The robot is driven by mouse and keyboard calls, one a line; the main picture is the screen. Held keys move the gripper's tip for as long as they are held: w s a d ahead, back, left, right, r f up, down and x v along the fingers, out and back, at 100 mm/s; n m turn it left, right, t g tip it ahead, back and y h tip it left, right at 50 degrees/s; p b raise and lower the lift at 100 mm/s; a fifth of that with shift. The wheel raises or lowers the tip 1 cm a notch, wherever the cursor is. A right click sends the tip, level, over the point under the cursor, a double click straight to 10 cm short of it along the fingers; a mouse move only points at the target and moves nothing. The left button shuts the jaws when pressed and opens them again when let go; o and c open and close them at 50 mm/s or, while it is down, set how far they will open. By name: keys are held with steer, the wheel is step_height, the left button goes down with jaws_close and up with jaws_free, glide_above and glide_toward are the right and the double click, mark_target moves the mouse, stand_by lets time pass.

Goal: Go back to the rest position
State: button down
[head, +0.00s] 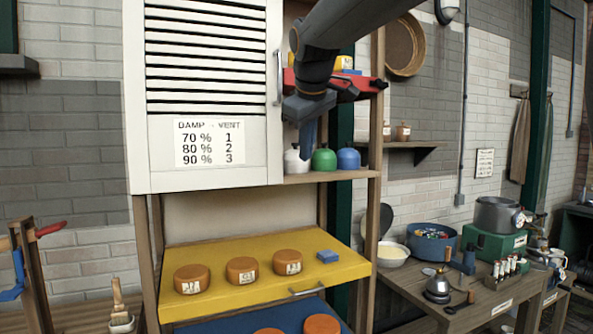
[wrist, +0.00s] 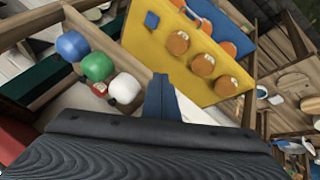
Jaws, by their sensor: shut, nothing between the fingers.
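My gripper (head: 307,140) hangs in front of the open right part of the upper cabinet, its blue fingers pointing down and closed together. In the wrist view the gripper (wrist: 160,95) shows its fingers together with nothing held. In the head view, a white bottle (head: 294,160), a green bottle (head: 324,159) and a blue bottle (head: 348,159) stand in a row on the shelf, with the fingertips near the white and green ones.
A white louvred door (head: 208,100) with a damp and vent notice (head: 209,142) covers the cabinet's left side. Below, a yellow drawer (head: 230,295) holds orange cheeses (head: 242,269) and a blue block (head: 327,256). A workbench (head: 410,278) with pots stands at the right.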

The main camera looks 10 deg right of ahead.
steer(key=s+d+f+m+g, duration=0.1)
steer(key=s+d+f, duration=0.1)
steer(key=f, duration=0.6)
steer(key=s+d+f+m+g, duration=0.1)
steer(key=s+d+f+m, duration=0.15)
steer(key=f, duration=0.55)
steer(key=s+d+f+m+g, duration=0.2)
steer(key=s+f, duration=0.9)
steer(key=f, duration=0.2)
steer(key=s+d+f+m+g, duration=0.1)
steer(key=s+d+f+m, duration=0.1)
steer(key=s+f, duration=1)
step_height(320, 180, down, 2)
steer(key=shift+f+m+g+b, duration=0.25)
steer(key=shift+m+g+b, duration=0.2)
steer(key=shift+m, duration=0.1)
